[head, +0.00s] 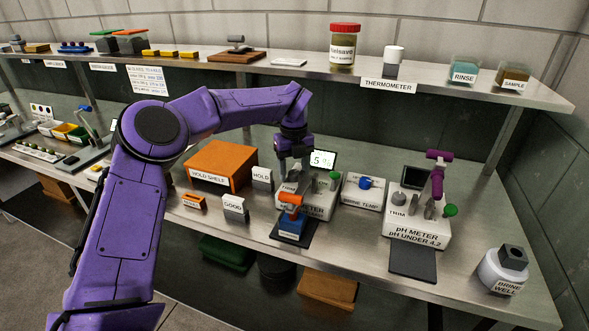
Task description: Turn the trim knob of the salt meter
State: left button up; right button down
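The salt meter (318,206) is a white box on the lower bench with a small raised display (322,160) reading about 5 %. Its front label is partly covered by an orange-handled piece (291,198). A TRIM label shows at its left; the trim knob itself is hidden or too small to make out behind my gripper. My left gripper (287,172) points down over the left part of the meter, close above the TRIM label. I cannot tell whether it touches the knob or how far its fingers are apart. My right gripper is not in view.
The pH meter (417,232) stands to the right with its own grey knob and a purple-handled piece (438,170). Between them is a white box with a blue knob (365,184). An orange hold shelf (220,165) stands left. An upper shelf (440,90) overhangs behind.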

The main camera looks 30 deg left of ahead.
aim_at(294, 172)
pick_arm(q)
notch_tip(294, 172, up, 10)
jog(key=shift+r, duration=0.25)
dwell(0.4)
dwell(0.3)
